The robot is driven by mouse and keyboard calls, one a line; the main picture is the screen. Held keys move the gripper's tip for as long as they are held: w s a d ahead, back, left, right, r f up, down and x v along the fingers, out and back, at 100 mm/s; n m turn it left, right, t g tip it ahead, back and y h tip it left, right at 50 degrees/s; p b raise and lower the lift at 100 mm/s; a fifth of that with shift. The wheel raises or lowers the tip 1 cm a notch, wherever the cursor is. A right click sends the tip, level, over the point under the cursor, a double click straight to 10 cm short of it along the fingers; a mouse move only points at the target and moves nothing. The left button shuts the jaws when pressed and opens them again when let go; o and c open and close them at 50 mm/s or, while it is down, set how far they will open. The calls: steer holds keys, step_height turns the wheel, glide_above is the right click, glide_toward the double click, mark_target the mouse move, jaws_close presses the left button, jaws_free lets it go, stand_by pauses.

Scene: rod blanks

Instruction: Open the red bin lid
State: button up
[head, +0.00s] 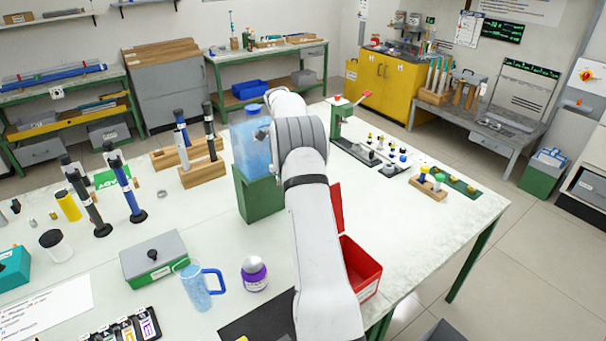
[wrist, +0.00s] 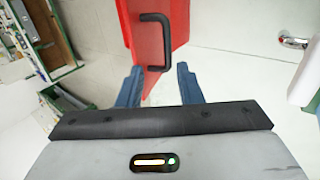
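The red bin (head: 362,268) stands near the table's front right edge, partly hidden by my arm. Its interior shows in the head view, and its red lid (head: 337,208) stands raised at the bin's far side. In the wrist view the red lid (wrist: 150,35) fills the upper middle, with a black handle (wrist: 171,42) on it. My gripper (wrist: 158,75) is open, its blue fingers apart with empty space beside the lid's narrow lower part between them. The handle appears just beyond the fingertips; I see no grip on it. My gripper is hidden in the head view.
A green box with a blue container (head: 258,195) stands left of my arm. A purple-banded jar (head: 254,274) and a blue mug (head: 196,286) are nearer. A green press (head: 342,118) and small parts stand behind.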

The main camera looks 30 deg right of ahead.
steer(key=shift+c, duration=0.5)
steer(key=shift+a+f, duration=0.15)
steer(key=shift+a, duration=0.1)
steer(key=shift+c, duration=0.8)
steer(key=a+n+h+b, duration=0.1)
steer(key=n, duration=0.1)
steer(key=s+a+f+n+h+b, duration=0.1)
steer(key=a+h+b, duration=0.1)
steer(key=a+f+n+h+b, duration=0.1)
steer(key=a+n+h, duration=0.1)
steer(key=shift+s+a+f+n+g, duration=0.1)
steer(key=shift+s+a+n+g, duration=0.2)
steer(key=shift+s+g, duration=0.1)
jaws_close()
steer(key=w+a+f+n+t+h+b, duration=0.4)
steer(key=w+a+f+n+h+b, duration=0.25)
steer(key=n+h, duration=0.5)
steer(key=s+d+m+h+p, duration=0.1)
steer(key=s+d+p, duration=0.4)
steer(key=d, duration=0.4)
steer(key=shift+s+d+r, duration=0.2)
steer(key=shift+s+r, duration=0.1)
steer(key=shift+s, duration=0.45)
